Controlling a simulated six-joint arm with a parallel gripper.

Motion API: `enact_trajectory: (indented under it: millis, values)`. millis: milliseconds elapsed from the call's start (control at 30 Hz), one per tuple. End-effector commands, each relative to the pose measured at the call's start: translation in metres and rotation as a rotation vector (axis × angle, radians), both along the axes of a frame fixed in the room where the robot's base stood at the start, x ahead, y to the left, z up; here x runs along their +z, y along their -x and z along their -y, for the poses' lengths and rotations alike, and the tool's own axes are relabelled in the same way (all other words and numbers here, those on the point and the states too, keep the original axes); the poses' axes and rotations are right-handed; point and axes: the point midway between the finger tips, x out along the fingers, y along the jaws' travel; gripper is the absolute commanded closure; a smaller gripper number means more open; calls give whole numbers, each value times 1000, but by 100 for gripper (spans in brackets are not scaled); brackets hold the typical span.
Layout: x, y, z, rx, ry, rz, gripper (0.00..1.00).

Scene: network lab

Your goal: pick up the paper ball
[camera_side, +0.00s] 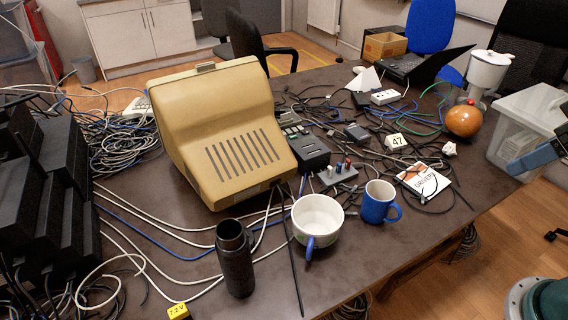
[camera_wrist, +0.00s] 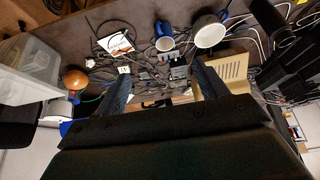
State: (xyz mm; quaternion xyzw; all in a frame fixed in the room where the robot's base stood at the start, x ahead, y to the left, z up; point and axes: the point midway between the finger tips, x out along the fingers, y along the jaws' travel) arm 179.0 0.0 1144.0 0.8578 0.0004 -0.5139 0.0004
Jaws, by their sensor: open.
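The paper ball (camera_side: 449,149) is a small crumpled white lump on the dark table, near the right edge, just below the orange ball (camera_side: 464,120). In the wrist view the paper ball (camera_wrist: 90,62) is small, left of the fingers and beside the orange ball (camera_wrist: 75,79). My gripper (camera_wrist: 162,72) has two blue fingers spread wide apart with nothing held between them. In the side view only a blue part of my gripper (camera_side: 532,158) shows at the right edge, apart from the paper ball.
A white book (camera_side: 424,179) with a cable over it and a "47" card (camera_side: 396,142) lie near the paper ball. A clear plastic bin (camera_side: 520,125) and a white jug (camera_side: 487,73) stand to the right. Mugs (camera_side: 379,202) and many cables crowd the table.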

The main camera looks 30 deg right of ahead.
Motion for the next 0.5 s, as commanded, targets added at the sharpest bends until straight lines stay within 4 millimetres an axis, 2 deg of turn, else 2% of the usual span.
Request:
enact_trajectory:
  millis: [267,500]
  values:
    - [1,-1,1,-6,-1,-1,28]
    - [9,-19,8,-74,-14,-14,28]
